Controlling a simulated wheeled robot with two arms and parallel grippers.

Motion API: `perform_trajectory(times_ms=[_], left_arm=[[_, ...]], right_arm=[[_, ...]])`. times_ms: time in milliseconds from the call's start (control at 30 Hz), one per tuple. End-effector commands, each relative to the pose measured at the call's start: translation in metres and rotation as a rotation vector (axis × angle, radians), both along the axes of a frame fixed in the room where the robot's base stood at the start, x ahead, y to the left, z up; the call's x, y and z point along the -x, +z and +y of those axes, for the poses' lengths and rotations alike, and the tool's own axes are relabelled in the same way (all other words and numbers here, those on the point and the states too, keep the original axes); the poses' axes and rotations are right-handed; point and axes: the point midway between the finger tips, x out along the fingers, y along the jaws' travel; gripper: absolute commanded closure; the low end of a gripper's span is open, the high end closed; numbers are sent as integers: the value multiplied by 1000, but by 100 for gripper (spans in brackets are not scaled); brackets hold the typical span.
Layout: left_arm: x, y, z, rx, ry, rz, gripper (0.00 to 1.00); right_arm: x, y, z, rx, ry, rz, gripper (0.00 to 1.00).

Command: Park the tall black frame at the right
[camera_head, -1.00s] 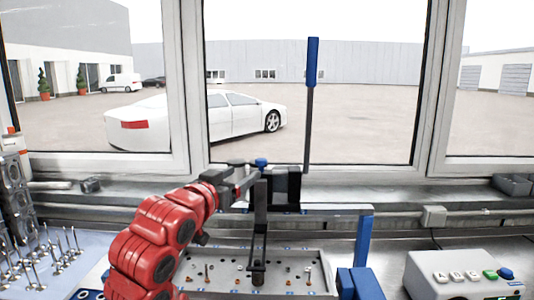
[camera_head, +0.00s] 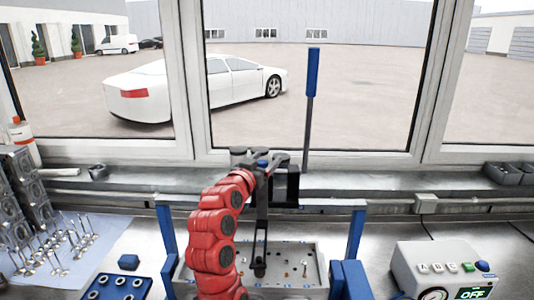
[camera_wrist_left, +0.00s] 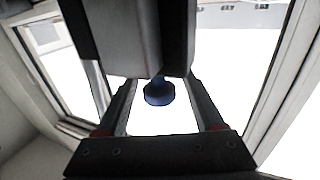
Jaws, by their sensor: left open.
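The tall black frame (camera_head: 262,215) stands upright over the metal tray, left of the middle of the blue-posted gantry. A dark block (camera_head: 287,187) sits beside its upper part, at the grey crossbeam. A small blue knob (camera_head: 262,163) shows at its top. My left gripper (camera_head: 265,158) is at the top of the frame, around the knob's height. In the left wrist view the blue knob (camera_wrist_left: 158,93) lies between my two open fingers (camera_wrist_left: 163,108), with a gap on both sides. My right gripper is not in view.
A lever with a blue handle (camera_head: 313,75) rises behind the gantry. Blue posts (camera_head: 356,230) flank the metal tray (camera_head: 305,258). A control box (camera_head: 440,268) reading OFF stands right. Valves, a blue holed block (camera_head: 115,287) and grey metal parts (camera_head: 30,195) lie left.

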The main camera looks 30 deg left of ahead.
Motion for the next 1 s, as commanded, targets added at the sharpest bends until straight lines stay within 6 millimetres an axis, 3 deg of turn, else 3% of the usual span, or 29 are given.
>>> perform_trajectory(times_ms=[433, 833, 1000], left_arm=[[-11, -1, 2, 0, 0, 2, 31], [-11, -1, 1, 1, -1, 2, 100], [-11, -1, 1, 1, -1, 2, 100]], right_arm=[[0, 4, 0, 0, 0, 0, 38], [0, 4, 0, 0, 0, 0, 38], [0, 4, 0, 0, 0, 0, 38]])
